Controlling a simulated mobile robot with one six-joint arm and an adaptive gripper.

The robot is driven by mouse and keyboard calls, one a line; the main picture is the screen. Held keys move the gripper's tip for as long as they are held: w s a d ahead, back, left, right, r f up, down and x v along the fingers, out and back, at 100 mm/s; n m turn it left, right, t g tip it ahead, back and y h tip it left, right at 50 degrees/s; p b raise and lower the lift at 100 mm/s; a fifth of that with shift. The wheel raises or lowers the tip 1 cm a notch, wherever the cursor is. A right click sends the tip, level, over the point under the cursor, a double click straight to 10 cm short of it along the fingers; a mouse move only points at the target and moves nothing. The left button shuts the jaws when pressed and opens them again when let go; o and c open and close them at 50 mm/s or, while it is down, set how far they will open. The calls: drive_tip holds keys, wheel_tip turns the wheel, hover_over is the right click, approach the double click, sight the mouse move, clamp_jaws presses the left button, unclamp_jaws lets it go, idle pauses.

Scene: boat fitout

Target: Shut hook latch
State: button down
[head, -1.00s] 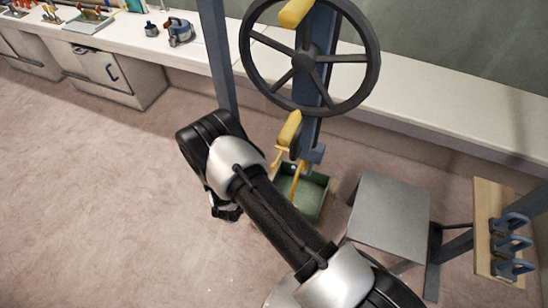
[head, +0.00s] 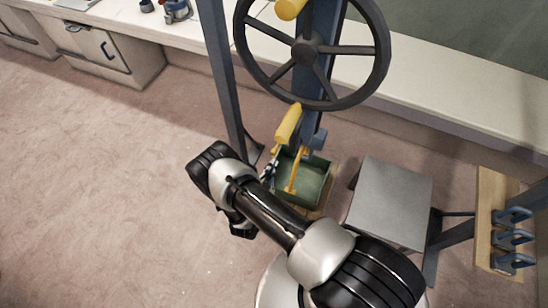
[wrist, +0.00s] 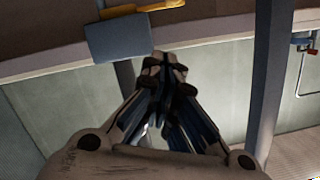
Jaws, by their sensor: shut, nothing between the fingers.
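A blue upright post carries yellow fittings: a thick yellow handle (head: 287,124) and, below it, a thin yellow-orange rod (head: 293,177) reaching down in front of a green box. I cannot tell for sure which yellow part is the hook latch. My gripper (head: 269,170) is partly hidden behind my arm, just left of the thin rod and below the handle. In the wrist view my gripper (wrist: 169,66) is shut and empty. A blue-grey block (wrist: 118,38) with a yellow bar (wrist: 142,9) on it lies just beyond and left of the fingertips; contact cannot be seen.
A large dark handwheel (head: 306,48) stands above on the post. The open green box (head: 314,187) is on the floor below. A grey-topped stand (head: 391,202) and a wooden board with blue clamps (head: 490,215) are at right. A white counter (head: 455,110) runs behind. The floor at left is clear.

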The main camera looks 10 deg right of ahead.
drive_tip(key=w+d+f+b, duration=0.4)
drive_tip(key=w+f+b, duration=0.1)
drive_tip(key=w, duration=0.4)
drive_tip(key=shift+f, duration=0.2)
drive_tip(key=shift+a, duration=0.1)
